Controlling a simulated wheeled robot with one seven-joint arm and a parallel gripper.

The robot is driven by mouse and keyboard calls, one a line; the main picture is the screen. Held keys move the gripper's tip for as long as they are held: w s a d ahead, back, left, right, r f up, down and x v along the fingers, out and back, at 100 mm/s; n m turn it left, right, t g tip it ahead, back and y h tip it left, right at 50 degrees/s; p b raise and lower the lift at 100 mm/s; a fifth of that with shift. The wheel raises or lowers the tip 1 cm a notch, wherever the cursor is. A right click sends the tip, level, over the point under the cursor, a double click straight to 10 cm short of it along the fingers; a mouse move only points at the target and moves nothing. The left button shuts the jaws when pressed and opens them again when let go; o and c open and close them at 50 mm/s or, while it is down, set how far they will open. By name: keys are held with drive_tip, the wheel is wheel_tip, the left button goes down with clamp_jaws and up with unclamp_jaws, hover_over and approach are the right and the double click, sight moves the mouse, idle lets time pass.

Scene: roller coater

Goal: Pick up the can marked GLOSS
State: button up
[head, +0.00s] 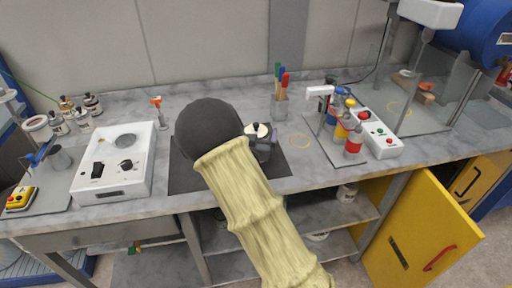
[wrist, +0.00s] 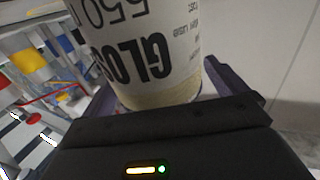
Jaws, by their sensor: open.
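The can marked GLOSS (wrist: 150,50) fills the upper middle of the wrist view, very close, with its black lettering upside down in that picture. My gripper (wrist: 163,92) is open, with one dark finger on each side of the can's lower part in that picture. I cannot tell whether the fingers touch it. In the head view a pale can top (head: 257,130) shows just right of my dark wrist, beside my gripper (head: 264,147), over the dark mat (head: 185,180). My arm hides most of the can there.
A white control box (head: 112,185) stands left on the bench. Several small cans and jars (head: 92,104) stand at the far left. A cup of coloured-handled tools (head: 280,105) is behind, right of my wrist. Red, yellow and blue bottles (head: 353,140) stand right, beside a white switch box (head: 382,143).

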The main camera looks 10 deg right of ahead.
drive_tip(key=shift+c, duration=0.2)
drive_tip(key=c, duration=1.8)
drive_tip(key=shift+o, duration=0.2)
drive_tip(key=shift+r, duration=0.1)
wheel_tip(320, 180, up, 10)
drive_tip(key=shift+f, duration=0.1)
